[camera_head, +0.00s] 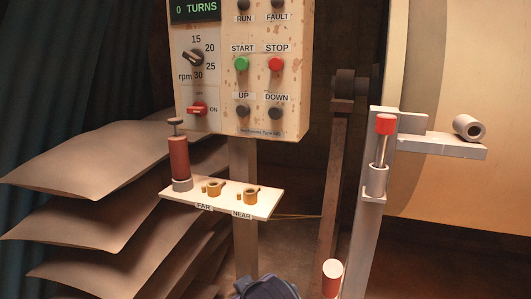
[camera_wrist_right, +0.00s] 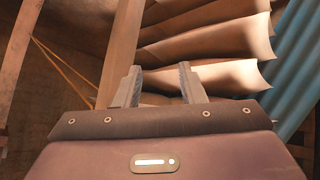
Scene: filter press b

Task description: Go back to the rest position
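My right gripper (camera_wrist_right: 160,72) shows in the right wrist view with its two grey fingers apart. Nothing is between them, and stacked sheets and a post lie beyond. In the head view a dark blue rounded part (camera_head: 265,288) shows at the bottom edge, cut off by the frame. It looks like a part of my arm, but I cannot tell which. My left gripper is not in view.
A control panel (camera_head: 290,110) stands on a post above a small shelf (camera_head: 227,208) with a red cylinder (camera_head: 179,158) and two brass fittings. Sagging sheets (camera_head: 90,165) are stacked at left. A red-topped plunger (camera_head: 385,124) and a grey tube (camera_head: 467,126) are at right.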

